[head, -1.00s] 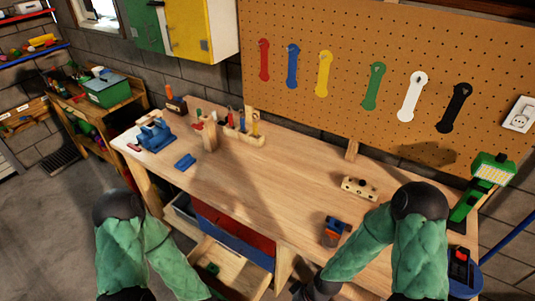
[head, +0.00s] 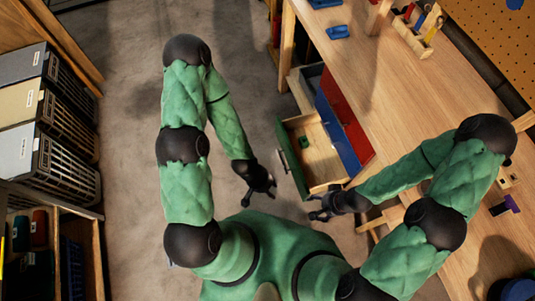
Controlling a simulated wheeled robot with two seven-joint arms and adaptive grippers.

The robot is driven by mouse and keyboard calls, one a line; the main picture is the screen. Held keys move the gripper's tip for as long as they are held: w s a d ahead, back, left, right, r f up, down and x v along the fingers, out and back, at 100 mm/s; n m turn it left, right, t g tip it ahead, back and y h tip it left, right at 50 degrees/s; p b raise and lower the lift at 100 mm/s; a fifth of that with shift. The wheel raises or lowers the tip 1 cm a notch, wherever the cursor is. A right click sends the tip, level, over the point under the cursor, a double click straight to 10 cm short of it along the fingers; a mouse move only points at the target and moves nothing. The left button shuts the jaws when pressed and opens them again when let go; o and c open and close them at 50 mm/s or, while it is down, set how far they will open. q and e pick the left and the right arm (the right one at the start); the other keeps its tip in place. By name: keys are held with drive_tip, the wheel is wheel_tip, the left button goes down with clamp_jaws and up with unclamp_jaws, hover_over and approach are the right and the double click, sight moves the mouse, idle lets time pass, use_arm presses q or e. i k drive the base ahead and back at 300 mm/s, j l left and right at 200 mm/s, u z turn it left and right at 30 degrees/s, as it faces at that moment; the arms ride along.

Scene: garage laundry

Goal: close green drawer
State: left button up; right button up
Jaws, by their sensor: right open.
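The green drawer (head: 289,159) is pulled out from under the workbench, with its green front facing left and its pale wooden inside showing. A small green object (head: 304,142) lies in it. My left gripper (head: 259,198) is in front of the drawer, to the left of its green front and apart from it. Its fingers look spread and empty. My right gripper (head: 318,207) is open and empty near the drawer's lower end in the picture. I cannot tell whether it touches the drawer.
Blue (head: 336,137) and red (head: 345,108) drawer fronts stand beside the green drawer. The workbench top (head: 400,110) is to the right, with a wooden tool holder (head: 415,37) and a small blue part (head: 338,32). Shelves with grey cases (head: 25,65) line the left. The floor between is clear.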

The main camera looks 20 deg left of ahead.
sight(313, 168)
drive_tip(key=u, duration=0.25)
drive_tip(key=k+j+z, duration=0.1)
drive_tip(key=z, duration=0.35)
drive_tip(key=k+j+z, duration=0.1)
drive_tip(key=z, duration=0.3)
drive_tip(key=k+j+z, duration=0.15)
drive_tip(key=z, duration=0.3)
